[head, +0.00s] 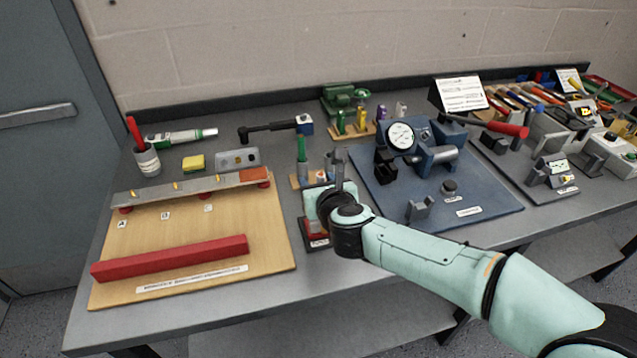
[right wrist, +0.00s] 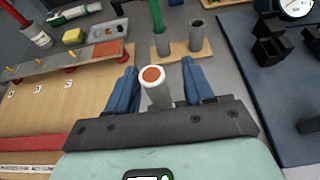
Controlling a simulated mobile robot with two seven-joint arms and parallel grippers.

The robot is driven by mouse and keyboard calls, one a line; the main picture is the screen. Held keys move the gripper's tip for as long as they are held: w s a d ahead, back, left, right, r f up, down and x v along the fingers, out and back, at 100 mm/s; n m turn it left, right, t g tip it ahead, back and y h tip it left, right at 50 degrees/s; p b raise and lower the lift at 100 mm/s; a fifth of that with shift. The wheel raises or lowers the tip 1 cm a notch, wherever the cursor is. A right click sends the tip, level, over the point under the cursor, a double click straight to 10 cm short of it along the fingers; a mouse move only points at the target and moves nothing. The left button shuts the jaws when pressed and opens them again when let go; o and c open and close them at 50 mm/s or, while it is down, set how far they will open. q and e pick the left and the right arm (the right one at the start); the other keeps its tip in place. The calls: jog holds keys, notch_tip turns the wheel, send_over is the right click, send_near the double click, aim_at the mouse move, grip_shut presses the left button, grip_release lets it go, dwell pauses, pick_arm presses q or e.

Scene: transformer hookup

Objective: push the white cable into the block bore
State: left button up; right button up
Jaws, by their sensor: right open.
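My right gripper (head: 338,192) is over the front middle of the bench and hides much of what is below it. In the right wrist view, its two blue fingers (right wrist: 158,88) are apart. Between them is a pale round piece with a white rim and copper-coloured end, which looks like the white cable (right wrist: 153,76); a gap shows beside each finger. In the head view, a red piece on a dark base (head: 316,228) shows partly beside the gripper. I cannot make out the block bore. My left gripper is not in view.
A wooden stand (right wrist: 180,54) with upright grey cylinders is just beyond the fingers. A wooden board (head: 255,235) with a red bar (head: 170,259) is to the left. A blue plate (head: 490,195) with a dial gauge (head: 400,136) is to the right.

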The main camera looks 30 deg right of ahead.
jog(key=shift+r+p, duration=0.55)
jog(key=shift+r, duration=0.1)
notch_tip(320, 180, up, 4)
jog(key=p, duration=0.3)
jog(key=shift+f, duration=0.25)
jog(key=p+v, duration=0.3)
jog(key=v, duration=1)
jog(key=shift+s+a, duration=0.15)
jog(key=shift+s, duration=0.05)
